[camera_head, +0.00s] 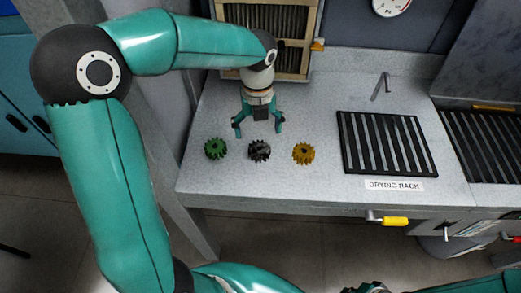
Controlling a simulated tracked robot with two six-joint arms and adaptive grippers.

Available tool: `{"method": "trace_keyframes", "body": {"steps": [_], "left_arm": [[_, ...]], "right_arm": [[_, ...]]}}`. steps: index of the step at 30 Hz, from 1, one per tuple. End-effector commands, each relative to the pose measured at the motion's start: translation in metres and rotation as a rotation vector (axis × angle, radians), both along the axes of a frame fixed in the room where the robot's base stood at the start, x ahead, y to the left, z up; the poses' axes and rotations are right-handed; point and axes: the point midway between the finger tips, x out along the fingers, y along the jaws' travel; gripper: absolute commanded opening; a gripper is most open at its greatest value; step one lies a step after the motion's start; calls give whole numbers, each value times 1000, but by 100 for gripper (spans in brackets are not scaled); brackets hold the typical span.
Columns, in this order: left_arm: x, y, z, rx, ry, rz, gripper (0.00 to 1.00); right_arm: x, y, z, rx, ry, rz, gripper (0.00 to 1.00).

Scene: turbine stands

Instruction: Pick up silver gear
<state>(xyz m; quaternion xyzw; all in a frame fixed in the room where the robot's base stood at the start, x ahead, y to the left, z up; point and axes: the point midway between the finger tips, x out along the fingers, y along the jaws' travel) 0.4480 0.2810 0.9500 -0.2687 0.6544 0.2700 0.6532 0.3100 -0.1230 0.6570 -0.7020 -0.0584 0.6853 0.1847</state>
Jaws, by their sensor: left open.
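A dark grey, silver-like gear (259,150) lies on the grey worktop, in the middle of a row of three gears. A green gear (215,149) lies to its left and a gold gear (303,153) to its right. My left gripper (258,127) is open and empty, pointing down, with its fingers spread just behind the grey gear in the picture. I cannot tell its exact height above the worktop. Only part of my right arm shows at the bottom edge; its gripper is not clearly visible.
A black slatted drying rack (388,143) is set on the worktop (320,190) at the right, with a "DRYING RACK" label (394,185) in front. A wood-framed grille unit (290,38) stands behind my left gripper. The worktop in front of the gears is clear.

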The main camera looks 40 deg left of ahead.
Motion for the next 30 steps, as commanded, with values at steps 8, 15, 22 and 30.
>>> {"method": "trace_keyframes", "body": {"steps": [8,15,22,30], "left_arm": [[-1,0,-20,-1,1,3,90],[-3,-6,-51,-2,4,3,90],[-2,-5,-69,-1,-1,4,90],[-2,-5,-69,-1,-1,4,75]], "right_arm": [[0,0,0,0,0,0,0],[0,0,4,0,-1,0,0],[0,0,3,0,0,0,0],[0,0,3,0,0,0,0]]}}
